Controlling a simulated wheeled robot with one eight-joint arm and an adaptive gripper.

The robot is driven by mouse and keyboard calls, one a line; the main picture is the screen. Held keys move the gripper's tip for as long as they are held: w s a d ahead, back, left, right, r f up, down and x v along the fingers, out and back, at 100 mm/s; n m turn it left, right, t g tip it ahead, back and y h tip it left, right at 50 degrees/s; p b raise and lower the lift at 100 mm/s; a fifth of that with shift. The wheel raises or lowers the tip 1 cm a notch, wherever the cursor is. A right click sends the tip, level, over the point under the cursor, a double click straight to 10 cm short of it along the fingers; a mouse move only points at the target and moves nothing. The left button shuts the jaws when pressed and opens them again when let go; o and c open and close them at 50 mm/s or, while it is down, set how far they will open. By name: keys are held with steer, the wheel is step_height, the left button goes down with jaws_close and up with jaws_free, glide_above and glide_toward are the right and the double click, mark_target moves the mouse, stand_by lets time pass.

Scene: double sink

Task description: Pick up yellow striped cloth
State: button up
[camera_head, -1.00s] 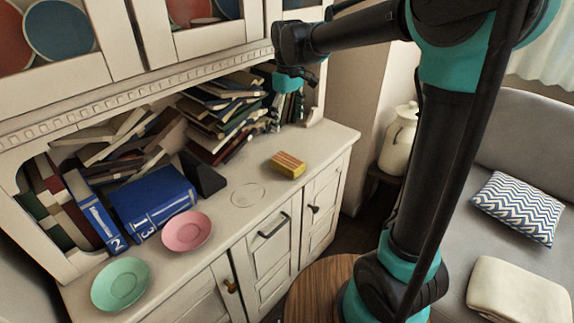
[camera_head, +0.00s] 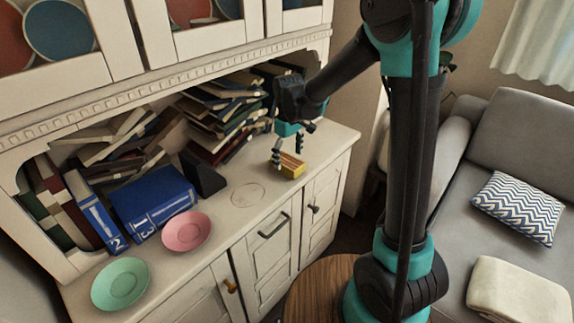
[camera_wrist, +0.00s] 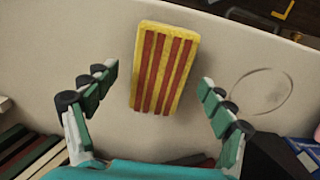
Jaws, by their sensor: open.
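The yellow striped cloth (camera_head: 291,165) is a small block-like piece, yellow with red-brown stripes on top. It lies on the white cabinet counter near its right end. In the wrist view the cloth (camera_wrist: 164,68) shows at the upper middle, ahead of the fingertips. My gripper (camera_head: 287,156) is just above and beside the cloth, pointing down, and one finger hides part of it. In the wrist view my gripper (camera_wrist: 157,82) is open, with a finger on either side of the cloth's near end and gaps between. It holds nothing.
Piled books (camera_head: 215,115) fill the shelf behind the gripper. Blue binders (camera_head: 152,198), a pink plate (camera_head: 186,231) and a green plate (camera_head: 120,284) stand to the left. A faint ring mark (camera_head: 247,194) is on bare counter (camera_head: 228,222). The upper cabinet overhangs the back.

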mark_target(288, 161)
steer(key=shift+f, duration=1.15)
steer(key=c, duration=1.2)
steer(key=shift+r, duration=0.15)
step_height(288, 161, up, 20)
steer(key=shift+f, duration=0.1)
steer(key=o, duration=0.4)
steer(key=c, duration=0.3)
steer(key=shift+f, duration=0.1)
